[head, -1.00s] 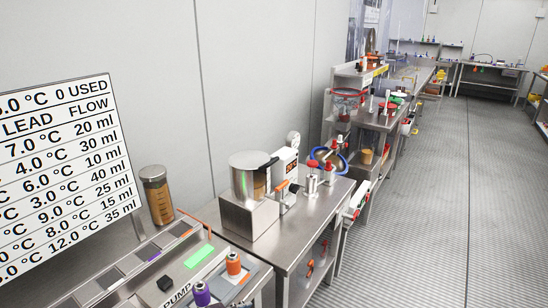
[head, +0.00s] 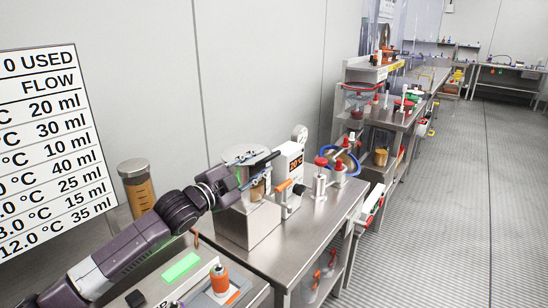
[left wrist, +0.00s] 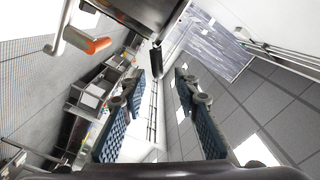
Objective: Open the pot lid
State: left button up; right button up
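The metal pot (head: 240,152) stands on a steel block on the bench in the head view. Its black handle (head: 266,158) sticks out at the upper right of the pot. My left arm reaches in from the lower left and its gripper (head: 256,176) is in front of the pot, hiding much of its side. In the left wrist view the two fingers (left wrist: 160,82) are apart with nothing between them. A dark bar, apparently the handle (left wrist: 156,57), shows just beyond the fingertips. I cannot tell whether a finger touches it. My right gripper is not in view.
An orange-tipped lever (head: 283,186) sits right of the pot, also seen in the left wrist view (left wrist: 97,44). A white scale (head: 289,165), red-topped fittings (head: 321,163) and a blue-rimmed bowl (head: 348,161) stand beyond. A jar (head: 137,187) is at left.

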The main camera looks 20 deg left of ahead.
aim_at(269, 159)
pick_arm(q)
jog(key=x, duration=0.4)
jog(key=shift+w+d+p, duration=0.1)
jog(key=shift+p, duration=0.3)
jog(key=shift+x, duration=1.1)
jog(key=shift+f, duration=0.2)
jog(key=shift+c, duration=1)
jog(key=c, duration=0.5)
grip_shut()
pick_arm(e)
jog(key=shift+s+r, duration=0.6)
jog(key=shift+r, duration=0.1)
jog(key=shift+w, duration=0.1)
